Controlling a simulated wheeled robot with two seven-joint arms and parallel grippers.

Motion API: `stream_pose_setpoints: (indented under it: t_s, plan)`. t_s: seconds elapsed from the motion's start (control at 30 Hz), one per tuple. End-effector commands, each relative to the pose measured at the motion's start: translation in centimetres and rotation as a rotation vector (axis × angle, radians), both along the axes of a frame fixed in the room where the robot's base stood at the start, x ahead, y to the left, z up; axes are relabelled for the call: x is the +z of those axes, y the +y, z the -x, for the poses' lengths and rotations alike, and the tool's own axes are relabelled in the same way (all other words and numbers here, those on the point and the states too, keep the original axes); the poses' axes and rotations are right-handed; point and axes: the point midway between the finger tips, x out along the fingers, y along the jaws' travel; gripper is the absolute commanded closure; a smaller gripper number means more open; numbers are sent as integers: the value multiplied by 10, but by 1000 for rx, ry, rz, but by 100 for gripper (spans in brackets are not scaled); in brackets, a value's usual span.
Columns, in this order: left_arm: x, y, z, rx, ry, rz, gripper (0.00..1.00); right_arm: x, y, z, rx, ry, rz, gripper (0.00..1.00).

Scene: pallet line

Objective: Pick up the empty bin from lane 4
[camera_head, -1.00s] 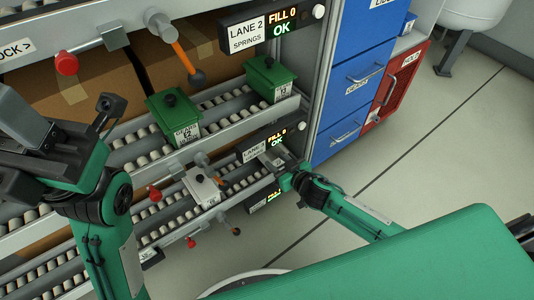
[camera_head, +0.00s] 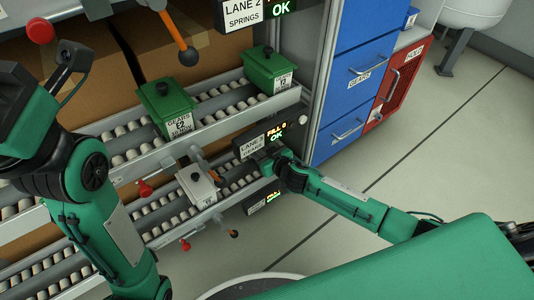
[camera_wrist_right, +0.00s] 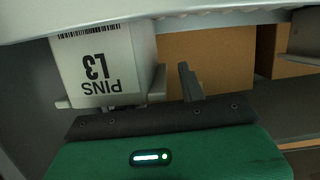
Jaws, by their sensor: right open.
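A pale grey bin (camera_head: 197,187) sits on the lower roller lane in the head view. In the right wrist view a pale bin (camera_wrist_right: 97,68) has a barcode and an upside-down "PINS L3" label; whether it is the same bin I cannot tell. My right gripper (camera_head: 262,160) is open at the rack's right end, beside the lane sign (camera_head: 249,146), its fingers largely hidden in the head view. In the wrist view one dark finger stands right of the bin, with a gap. My left gripper (camera_head: 62,62) is at the upper left; its jaw state is unclear. No lane 4 sign is readable.
Two green bins (camera_head: 166,111) (camera_head: 270,72) stand on the roller lane above. Blue drawers (camera_head: 361,70) and a red cabinet (camera_head: 398,82) stand to the right. The floor there is clear.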

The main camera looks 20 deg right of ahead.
Motion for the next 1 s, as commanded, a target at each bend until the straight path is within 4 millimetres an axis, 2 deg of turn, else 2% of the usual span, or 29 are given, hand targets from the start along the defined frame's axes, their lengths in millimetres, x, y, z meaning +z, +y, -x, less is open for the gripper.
stream_pose_setpoints:
  t_s: [0.27,0.47,0.8,1.0]
  plan:
    - [1,0,0,-1,-1,1,64,0,1,-1,0,1,0,60]
    - [1,0,1,0,-2,1,64,0,1,-1,0,0,0,99]
    - [1,0,1,0,-3,0,64,1,1,-2,0,0,0,100]
    - [6,0,2,3,-9,2,64,10,1,-2,0,0,0,100]
